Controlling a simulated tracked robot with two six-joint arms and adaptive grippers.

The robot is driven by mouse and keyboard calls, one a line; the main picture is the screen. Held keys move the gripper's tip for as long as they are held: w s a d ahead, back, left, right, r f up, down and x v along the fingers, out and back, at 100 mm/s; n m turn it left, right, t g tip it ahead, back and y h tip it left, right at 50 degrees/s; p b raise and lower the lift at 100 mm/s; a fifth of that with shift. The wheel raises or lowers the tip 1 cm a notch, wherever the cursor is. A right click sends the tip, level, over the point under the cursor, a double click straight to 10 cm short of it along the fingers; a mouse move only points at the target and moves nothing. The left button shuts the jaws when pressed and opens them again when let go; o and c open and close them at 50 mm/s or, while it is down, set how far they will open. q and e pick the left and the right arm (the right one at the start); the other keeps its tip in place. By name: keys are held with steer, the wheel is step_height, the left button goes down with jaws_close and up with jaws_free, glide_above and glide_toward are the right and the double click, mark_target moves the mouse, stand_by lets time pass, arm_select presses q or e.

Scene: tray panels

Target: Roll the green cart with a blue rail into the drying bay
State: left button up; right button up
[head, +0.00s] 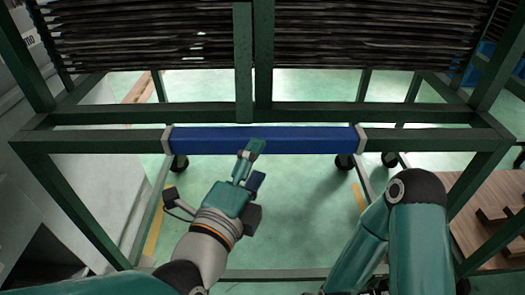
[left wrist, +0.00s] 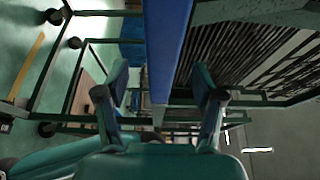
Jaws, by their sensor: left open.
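The green cart (head: 100,140) fills the head view, a metal frame bearing stacked dark panels. Its blue rail (head: 290,140) runs across the front between two grey end brackets. My left gripper (head: 255,162) is open at the rail, left of its middle, with one finger overlapping the rail's lower edge. In the left wrist view, the blue rail (left wrist: 165,45) shows between the two spread fingers (left wrist: 161,78). I cannot tell whether they touch it. My right arm shows at the lower right of the head view, but its gripper is out of view. I cannot make out the drying bay.
Dark casters (head: 180,163) show beneath the cart on a pale green floor (head: 270,195) with yellow marks. A grey block-like structure (head: 70,190) stands close on the left. Wooden pallets (head: 490,205) lie at the right. Blue objects show at the far right.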

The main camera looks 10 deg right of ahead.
arm_select(q)
steer(key=v, duration=0.2)
steer(key=shift+s+a, duration=0.2)
steer(key=shift+s, duration=0.15)
